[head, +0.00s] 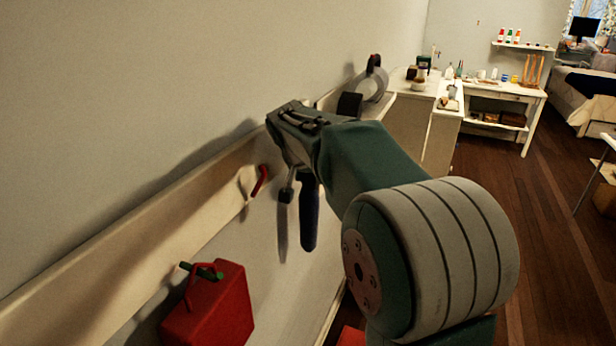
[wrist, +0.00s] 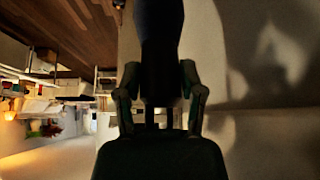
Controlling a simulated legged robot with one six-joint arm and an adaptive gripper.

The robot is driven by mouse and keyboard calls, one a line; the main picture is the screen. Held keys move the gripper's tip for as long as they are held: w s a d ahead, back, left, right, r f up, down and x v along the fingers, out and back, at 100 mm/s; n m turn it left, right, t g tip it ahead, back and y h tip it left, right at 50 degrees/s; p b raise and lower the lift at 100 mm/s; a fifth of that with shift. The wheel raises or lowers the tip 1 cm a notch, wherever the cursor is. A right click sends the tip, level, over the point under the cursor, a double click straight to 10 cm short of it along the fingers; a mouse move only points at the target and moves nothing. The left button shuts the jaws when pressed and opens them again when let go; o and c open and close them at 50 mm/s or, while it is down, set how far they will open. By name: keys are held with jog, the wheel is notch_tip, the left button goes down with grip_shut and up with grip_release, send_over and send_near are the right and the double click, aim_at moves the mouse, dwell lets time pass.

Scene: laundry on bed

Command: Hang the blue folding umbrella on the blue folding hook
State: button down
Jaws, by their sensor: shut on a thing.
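The blue folding umbrella (head: 309,218) is dark blue and hangs down, roughly upright, below my gripper (head: 298,178) in the head view. My gripper is shut on its upper end, close to the rail on the wall. In the wrist view the umbrella (wrist: 158,25) runs from between the fingers of my gripper (wrist: 160,80) to the top edge. I cannot make out the blue folding hook in either view. My gripper and arm cover part of the rail.
A pale rail (head: 150,240) runs along the wall. It carries a red hook (head: 260,181) and a green hook (head: 205,270) with a red case (head: 215,310) on it. Dark items stand out farther along. A white desk (head: 500,95) is at the back; wooden floor is open at right.

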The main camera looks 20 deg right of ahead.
jog(key=shift+c, duration=0.6)
grip_release()
jog(key=v, duration=1.1)
jog(key=shift+s+a+r, duration=0.15)
jog(key=shift+a+r, duration=0.05)
jog(key=shift+r, duration=0.1)
jog(key=shift+s, duration=0.1)
